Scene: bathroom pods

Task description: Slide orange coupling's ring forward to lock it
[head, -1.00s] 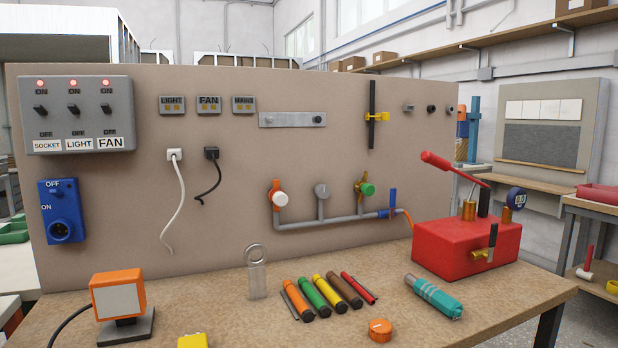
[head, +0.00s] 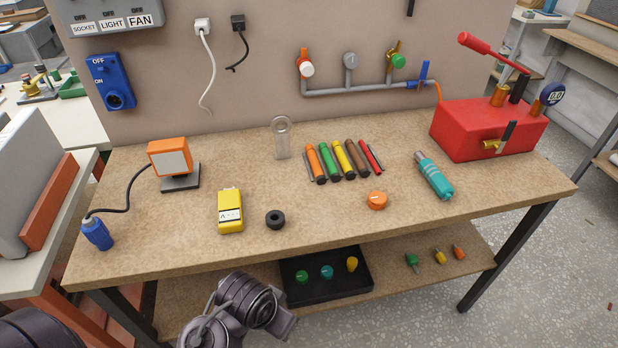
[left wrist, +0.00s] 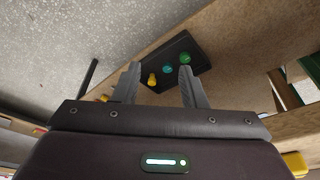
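Several orange pieces are in the head view, and I cannot tell for certain which is the coupling. A small orange plug-like piece (head: 458,251) lies on the lower shelf at the right, beside a yellow one (head: 439,256) and a green one (head: 412,261). An orange fitting with a white end (head: 306,65) sits on the wall pipe. No ring can be made out clearly. My left gripper (left wrist: 160,86) is open and empty in the left wrist view, its fingers apart above the shelf. My right gripper is not in view.
A black block (head: 358,283) with green, teal and yellow knobs stands on the lower shelf (head: 435,280). The bench top (head: 330,215) above holds a yellow meter (head: 230,210), a black ring (head: 275,219), an orange knob (head: 377,200), coloured tubes and a red pump (head: 475,135).

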